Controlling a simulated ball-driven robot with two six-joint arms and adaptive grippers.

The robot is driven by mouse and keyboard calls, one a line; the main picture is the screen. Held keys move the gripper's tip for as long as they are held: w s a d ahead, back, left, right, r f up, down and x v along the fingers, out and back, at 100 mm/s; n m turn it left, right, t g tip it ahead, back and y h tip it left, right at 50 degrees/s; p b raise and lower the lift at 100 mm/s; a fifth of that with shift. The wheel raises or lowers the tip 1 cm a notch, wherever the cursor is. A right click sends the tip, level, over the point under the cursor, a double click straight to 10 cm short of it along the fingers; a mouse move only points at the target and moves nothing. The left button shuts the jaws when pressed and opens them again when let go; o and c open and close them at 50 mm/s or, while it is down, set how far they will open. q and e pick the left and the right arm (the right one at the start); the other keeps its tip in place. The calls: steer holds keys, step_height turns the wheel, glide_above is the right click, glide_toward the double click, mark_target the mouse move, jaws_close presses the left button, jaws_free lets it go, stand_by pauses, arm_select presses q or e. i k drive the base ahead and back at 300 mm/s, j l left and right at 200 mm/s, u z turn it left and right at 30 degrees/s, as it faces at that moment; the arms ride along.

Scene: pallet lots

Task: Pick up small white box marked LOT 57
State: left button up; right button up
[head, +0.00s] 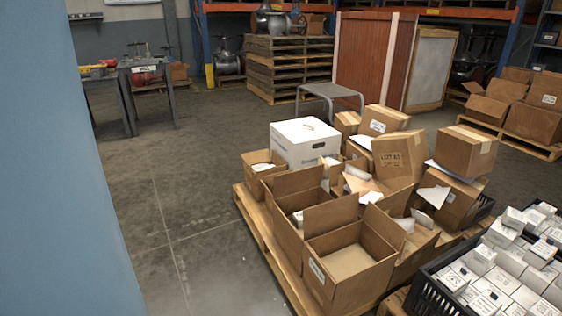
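Many small white boxes (508,262) with printed labels fill a black crate (437,296) at the lower right. Their labels are too small to read, so I cannot tell which one is LOT 57. A larger white box (304,143) with a lid stands at the back of the pallet among the cartons, and its marking is not legible as a lot number. A brown carton (399,157) on the pallet carries a printed LOT mark. Neither of my grippers shows in the head view.
A wooden pallet (258,238) holds several open brown cartons. A blue surface (55,170) covers the left edge. Concrete floor (170,190) is clear left of the pallet. A grey stool (330,92), stacked pallets (288,68) and a workbench (140,68) stand behind.

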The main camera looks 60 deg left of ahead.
mark_target(297, 217)
steer(key=u, duration=1.7)
steer(key=i+j, duration=0.1)
